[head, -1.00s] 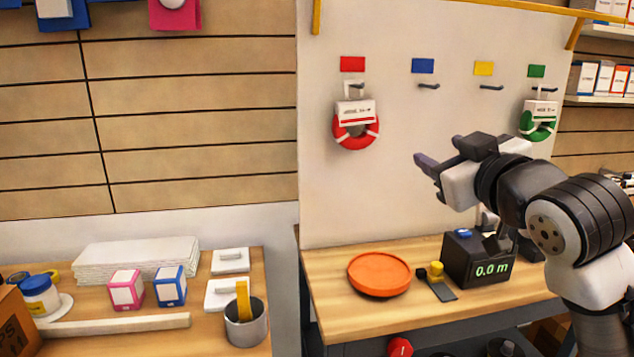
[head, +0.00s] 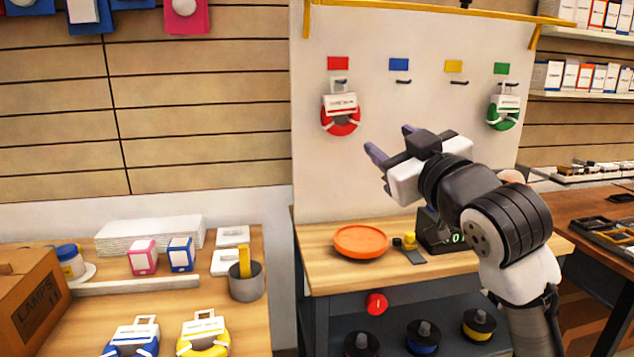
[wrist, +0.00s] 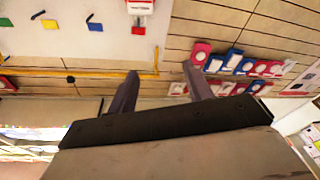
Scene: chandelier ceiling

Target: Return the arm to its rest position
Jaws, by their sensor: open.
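My gripper (head: 388,142) is open and empty, raised in front of the white pegboard panel (head: 440,150) with its fingers pointing up and left. In the wrist view its two fingers (wrist: 160,95) stand apart with nothing between them. My arm reaches in from the lower right of the head view and is bent, hiding part of the black measuring box (head: 432,232) on the right workbench.
A red-ringed item (head: 341,120) and a green-ringed item (head: 502,117) hang on panel hooks; the blue and yellow hooks are bare. An orange dish (head: 360,242) sits on the bench. Blue (head: 131,338) and yellow (head: 203,335) ringed items lie on the left table.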

